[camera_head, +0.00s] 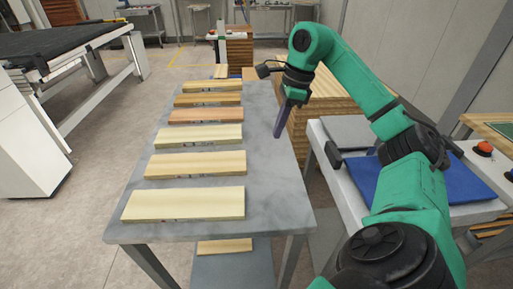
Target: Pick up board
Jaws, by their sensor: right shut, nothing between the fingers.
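Several light wooden boards lie flat in a column across a grey table (270,190). The nearest and largest board (184,204) lies by the table's front edge, with another board (195,165) behind it. Farther back are a pale board (199,136), a reddish board (206,116) and more boards at the far end. My right gripper (278,134) is over the table's right side, right of the boards and apart from them. Its fingers point down, shut and empty. My left gripper is not in view.
Stacked wooden sheets (335,95) stand behind my right arm. A side bench with a blue cloth (455,180) and a red button (484,148) is at the right. A roller machine (60,50) stands at the left. Another board (225,246) lies on a lower shelf.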

